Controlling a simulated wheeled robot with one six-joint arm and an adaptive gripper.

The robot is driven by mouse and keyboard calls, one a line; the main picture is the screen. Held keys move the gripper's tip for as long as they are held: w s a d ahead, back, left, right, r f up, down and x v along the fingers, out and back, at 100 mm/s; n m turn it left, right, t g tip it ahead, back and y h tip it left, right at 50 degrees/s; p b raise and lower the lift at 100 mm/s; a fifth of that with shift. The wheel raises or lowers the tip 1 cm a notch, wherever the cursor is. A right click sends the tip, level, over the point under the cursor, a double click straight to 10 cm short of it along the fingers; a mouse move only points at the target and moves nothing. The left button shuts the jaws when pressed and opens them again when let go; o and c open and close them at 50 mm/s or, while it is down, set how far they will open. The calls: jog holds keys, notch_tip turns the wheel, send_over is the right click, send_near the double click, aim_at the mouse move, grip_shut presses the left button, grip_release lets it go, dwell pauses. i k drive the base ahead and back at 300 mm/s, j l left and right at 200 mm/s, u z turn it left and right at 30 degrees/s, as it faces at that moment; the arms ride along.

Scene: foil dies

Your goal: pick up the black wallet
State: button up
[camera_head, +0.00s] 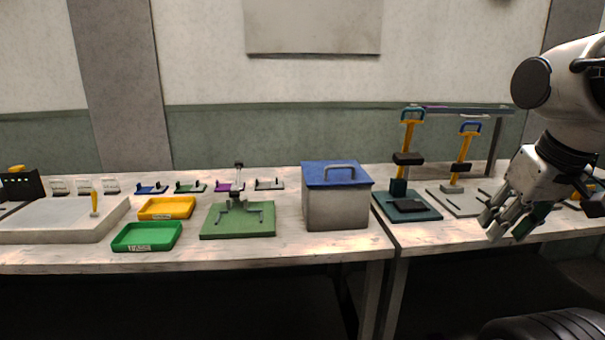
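I cannot pick out a black wallet anywhere in the head view. My gripper (510,226) hangs at the right, fingers pointing down, in front of the right-hand table. A dark green piece shows at its fingers, and I cannot tell whether it is held, behind them, or part of the gripper. The finger gap is too small and overlapped to judge.
A grey box with a blue lid (337,205) stands mid-table. Two yellow-handled presses (407,137) (462,153) stand behind and left of my gripper. Green (147,237) and yellow (167,208) trays and a green-based fixture (238,222) are farther left.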

aim_at(415, 205)
jog(key=i+j+z, duration=0.3)
jog(key=j, duration=0.35)
jog(key=i+j+z, duration=0.3)
jog(key=j, duration=0.4)
